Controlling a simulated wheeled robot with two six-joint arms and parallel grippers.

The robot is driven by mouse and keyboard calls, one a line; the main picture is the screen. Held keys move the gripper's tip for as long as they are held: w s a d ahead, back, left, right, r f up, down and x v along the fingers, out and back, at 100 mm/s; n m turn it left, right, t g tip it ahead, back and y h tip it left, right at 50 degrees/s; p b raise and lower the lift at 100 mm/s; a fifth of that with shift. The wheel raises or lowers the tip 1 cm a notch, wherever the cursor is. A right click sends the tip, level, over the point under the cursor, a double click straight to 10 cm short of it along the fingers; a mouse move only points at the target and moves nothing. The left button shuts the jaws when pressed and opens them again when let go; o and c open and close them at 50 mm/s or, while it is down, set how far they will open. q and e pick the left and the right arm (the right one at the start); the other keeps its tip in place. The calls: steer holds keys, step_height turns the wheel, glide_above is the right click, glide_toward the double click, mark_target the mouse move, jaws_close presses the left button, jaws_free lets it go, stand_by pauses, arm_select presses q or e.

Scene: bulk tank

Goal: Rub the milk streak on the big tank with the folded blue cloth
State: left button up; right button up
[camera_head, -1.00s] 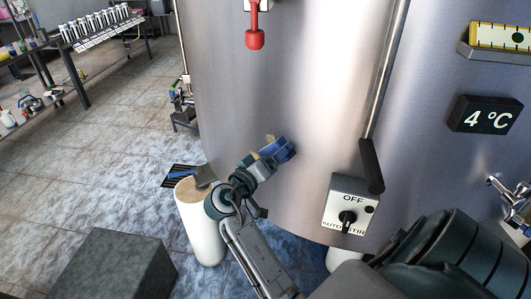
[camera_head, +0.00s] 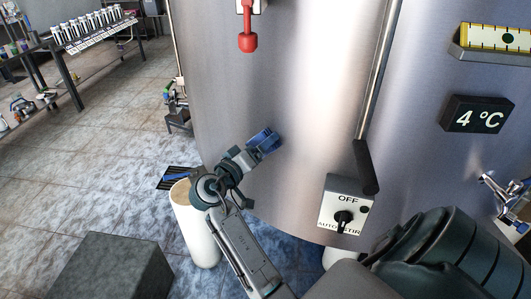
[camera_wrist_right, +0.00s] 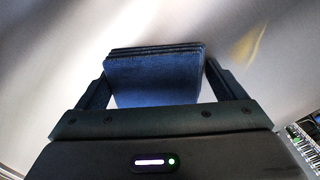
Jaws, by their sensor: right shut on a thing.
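The big tank (camera_head: 300,60) is a tall curved steel wall filling the middle and right of the head view. My right gripper (camera_head: 252,148) is shut on the folded blue cloth (camera_head: 265,139), held up at the tank's lower left face. In the right wrist view the cloth (camera_wrist_right: 155,78) sits between the two fingers, facing the steel; I cannot tell whether it touches. A pale yellowish streak (camera_wrist_right: 248,45) shows on the steel just right of the cloth there. In the head view I cannot make out the streak, which may be behind the gripper. My left gripper is not in view.
A black handle (camera_head: 366,168) on a steel rod and an OFF/AUTO/STIR switch box (camera_head: 346,207) stick out right of the cloth. A red-tipped lever (camera_head: 248,40) is above. A white cylinder (camera_head: 196,230) and a grey block (camera_head: 115,268) stand on the floor below.

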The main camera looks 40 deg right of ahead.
mark_target(245, 131)
steer(key=shift+w+a+b, duration=0.2)
steer(key=shift+w+b, duration=0.35)
steer(key=shift+w, duration=0.7)
steer(key=shift+w+a+b, duration=0.2)
steer(key=shift+w+b, duration=0.3)
steer(key=shift+w, duration=0.8)
steer(key=shift+w+a+b, duration=0.2)
steer(key=shift+w+b, duration=0.35)
steer(key=shift+w, duration=0.7)
